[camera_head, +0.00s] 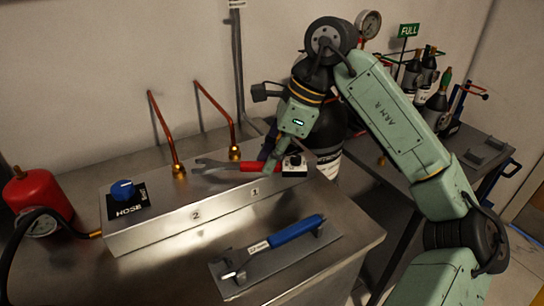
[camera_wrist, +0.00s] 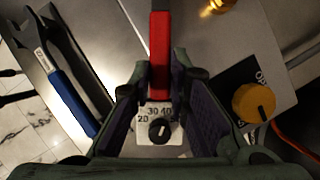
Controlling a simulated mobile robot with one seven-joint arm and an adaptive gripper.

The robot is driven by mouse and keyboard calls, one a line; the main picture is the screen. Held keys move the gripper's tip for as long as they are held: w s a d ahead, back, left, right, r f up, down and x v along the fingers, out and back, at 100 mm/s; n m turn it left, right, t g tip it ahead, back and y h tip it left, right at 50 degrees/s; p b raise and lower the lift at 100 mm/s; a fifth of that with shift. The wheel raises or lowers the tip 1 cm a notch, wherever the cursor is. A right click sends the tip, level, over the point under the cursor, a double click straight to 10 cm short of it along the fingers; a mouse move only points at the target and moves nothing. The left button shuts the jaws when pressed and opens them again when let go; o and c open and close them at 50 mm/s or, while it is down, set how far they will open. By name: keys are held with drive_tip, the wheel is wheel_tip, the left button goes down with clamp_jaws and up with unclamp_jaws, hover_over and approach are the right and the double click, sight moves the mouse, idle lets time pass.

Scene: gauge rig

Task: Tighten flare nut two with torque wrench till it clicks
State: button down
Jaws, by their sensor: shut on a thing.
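My gripper (camera_head: 270,166) is shut on the red handle of a wrench (camera_head: 250,167), which also shows between the fingers in the wrist view (camera_wrist: 159,55). The wrench's grey open jaw (camera_head: 208,163) points left above the metal block and looks apart from both nuts. Flare nut two (camera_head: 179,170) is brass, under the left copper pipe, behind label 2. Flare nut one (camera_head: 235,153) is under the right pipe, just behind the wrench. A white plate with a black dial marked 20, 30, 40 (camera_wrist: 159,130) shows at the handle's near end.
The metal block (camera_head: 150,233) carries a blue HOSE knob (camera_head: 123,190); a yellow knob (camera_wrist: 253,103) shows in the wrist view. A blue-handled wrench (camera_head: 296,229) lies on a tray in front. A red cylinder (camera_head: 38,195) stands left. The copper pipes (camera_head: 163,130) rise close behind the wrench.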

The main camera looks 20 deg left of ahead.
sight(246, 163)
drive_tip(key=shift+a, duration=0.1)
drive_tip(key=shift+s+a, duration=0.2)
drive_tip(key=shift+a, duration=0.3)
drive_tip(key=shift+s+a, duration=0.2)
drive_tip(key=shift+a, duration=0.3)
drive_tip(key=shift+s+a+b, duration=0.2)
drive_tip(key=shift+a, duration=0.3)
drive_tip(key=shift+s+a+b, duration=0.15)
drive_tip(key=shift+a+b, duration=0.05)
drive_tip(key=shift+a, duration=0.3)
idle(1.1)
drive_tip(key=c, duration=2.1)
unclamp_jaws()
drive_tip(key=shift+c, duration=0.2)
clamp_jaws()
